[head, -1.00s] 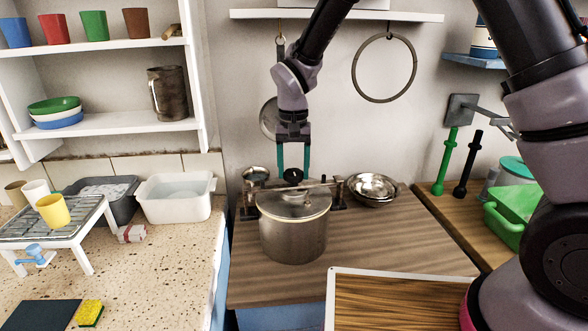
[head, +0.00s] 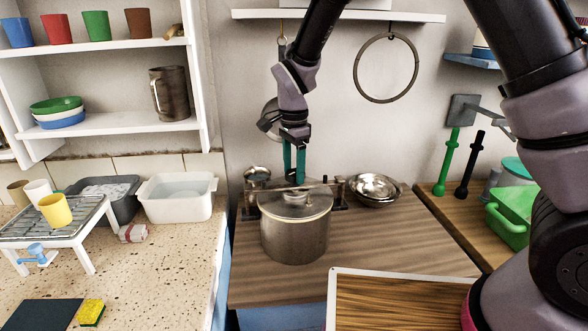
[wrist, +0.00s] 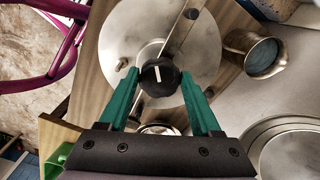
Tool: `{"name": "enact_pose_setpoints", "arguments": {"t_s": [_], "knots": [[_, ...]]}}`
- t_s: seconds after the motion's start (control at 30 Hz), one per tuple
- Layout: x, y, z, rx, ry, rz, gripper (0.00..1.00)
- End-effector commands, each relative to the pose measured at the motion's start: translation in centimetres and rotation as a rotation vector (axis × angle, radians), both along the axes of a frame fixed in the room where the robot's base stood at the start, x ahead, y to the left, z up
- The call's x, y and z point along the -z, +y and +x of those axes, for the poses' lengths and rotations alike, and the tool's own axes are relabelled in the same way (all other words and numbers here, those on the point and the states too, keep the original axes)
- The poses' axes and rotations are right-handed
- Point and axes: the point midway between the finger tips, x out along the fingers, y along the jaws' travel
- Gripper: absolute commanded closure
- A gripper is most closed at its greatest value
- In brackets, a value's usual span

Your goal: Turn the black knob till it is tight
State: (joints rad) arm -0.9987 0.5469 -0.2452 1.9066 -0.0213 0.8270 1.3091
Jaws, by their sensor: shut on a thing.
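The black knob (wrist: 158,76), with a white line on its top, sits above the middle of the pot's lid (wrist: 120,40) in the wrist view. My gripper (head: 294,180) points straight down over the lid, and its green fingers stand on either side of the knob. They are shut on it, as the wrist view also shows (wrist: 159,80). In the head view the fingers hide most of the knob. The steel pot (head: 295,238) stands upright on the wooden worktop, with a bar across its lid.
Nested metal bowls (head: 374,189) stand right of the pot, and a metal cup (head: 257,176) is behind it at left. A wood-patterned board (head: 400,300) lies in front at right. A white basin (head: 178,198) is on the left counter. A shelf (head: 340,15) hangs above.

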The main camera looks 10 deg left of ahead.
Motion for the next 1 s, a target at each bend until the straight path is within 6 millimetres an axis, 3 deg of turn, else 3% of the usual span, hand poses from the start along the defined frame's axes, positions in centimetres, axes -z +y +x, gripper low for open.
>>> {"name": "enact_pose_setpoints", "arguments": {"t_s": [0.5, 1.0], "knots": [[0.14, 0.10, 0.05, 0.449, 0.002, -0.003, 0.91], [0.11, 0.11, 0.14, 0.646, 0.002, -0.002, 0.91]]}}
